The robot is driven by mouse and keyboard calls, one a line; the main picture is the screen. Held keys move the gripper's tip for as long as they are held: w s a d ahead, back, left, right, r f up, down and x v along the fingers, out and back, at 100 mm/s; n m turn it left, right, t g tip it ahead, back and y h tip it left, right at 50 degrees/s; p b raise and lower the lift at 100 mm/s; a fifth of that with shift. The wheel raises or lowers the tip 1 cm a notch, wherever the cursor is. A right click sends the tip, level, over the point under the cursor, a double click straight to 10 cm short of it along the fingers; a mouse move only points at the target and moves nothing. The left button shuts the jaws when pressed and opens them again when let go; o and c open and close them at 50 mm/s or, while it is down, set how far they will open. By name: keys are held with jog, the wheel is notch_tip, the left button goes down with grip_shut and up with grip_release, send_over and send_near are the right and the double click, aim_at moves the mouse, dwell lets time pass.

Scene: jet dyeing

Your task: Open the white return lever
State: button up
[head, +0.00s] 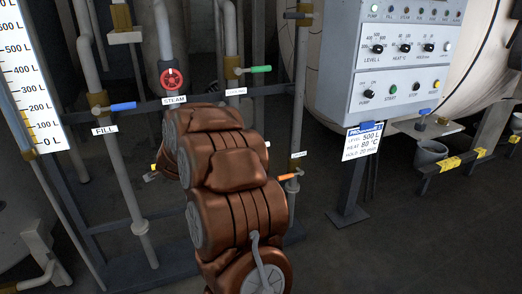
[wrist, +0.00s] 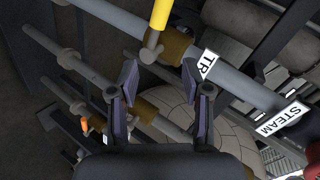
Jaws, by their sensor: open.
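No white lever is clear in the wrist view. My gripper (wrist: 160,70) is open, with nothing between its fingers. A yellow lever (wrist: 161,14) on a brass valve stands just beyond the fingertips, beside a label starting "TR" (wrist: 207,64). In the head view my copper-coloured arm hides the gripper.
A blue FILL lever (head: 123,106), red STEAM wheel (head: 171,79), green lever (head: 260,69) and orange lever (head: 287,176) sit on the pipes. A grey control panel (head: 398,95) stands right, above a signboard (head: 362,142). Dark floor shows between pipes and panel.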

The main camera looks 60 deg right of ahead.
jog(key=s+d+f+m+g+h, duration=0.2)
jog(key=s+d+m+h, duration=0.1)
jog(key=d, duration=0.7)
jog(key=s+d+f+m+g+h+b, duration=0.1)
jog(key=s+d+f+m+g+h, duration=0.1)
jog(key=d, duration=0.9)
jog(key=s+d+f+m+g+h+b, duration=0.1)
jog(key=s+d+m+h, duration=0.3)
jog(key=d, duration=0.7)
jog(key=shift+s+d+f+m+g, duration=0.1)
jog(key=shift+s+f+m+g, duration=0.1)
jog(key=shift+s+m+g, duration=0.55)
jog(key=shift+s+d+f+m+g, duration=0.1)
jog(key=shift+s+f+m+g, duration=0.2)
jog(key=shift+s, duration=0.8)
jog(key=shift+w+d+r+b, duration=0.1)
jog(key=shift+w+d+b, duration=0.15)
jog(key=shift+d, duration=0.45)
grip_shut()
